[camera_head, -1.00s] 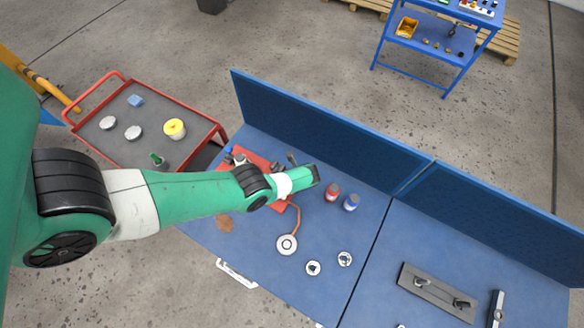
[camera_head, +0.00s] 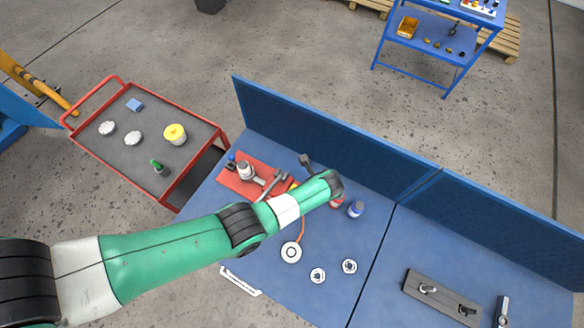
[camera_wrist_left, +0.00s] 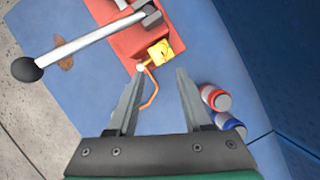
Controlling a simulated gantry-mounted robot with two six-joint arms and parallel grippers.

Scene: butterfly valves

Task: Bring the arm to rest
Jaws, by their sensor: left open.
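My left arm comes in from the left in the head view and reaches over the blue bench (camera_head: 265,285). Its fingers are hidden there behind the wrist. In the left wrist view my left gripper (camera_wrist_left: 160,76) is open with nothing between its fingers. A red mat (camera_head: 230,180) lies beyond it, bearing a grey valve body (camera_head: 246,171). My right gripper is not visible.
A red can (camera_wrist_left: 215,97) and a blue can (camera_wrist_left: 230,123) stand right of the fingers. A white disc (camera_head: 291,252) and two small round parts lie nearer the front. A blue panel (camera_head: 300,130) backs the bench. A red cart (camera_head: 100,140) stands left.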

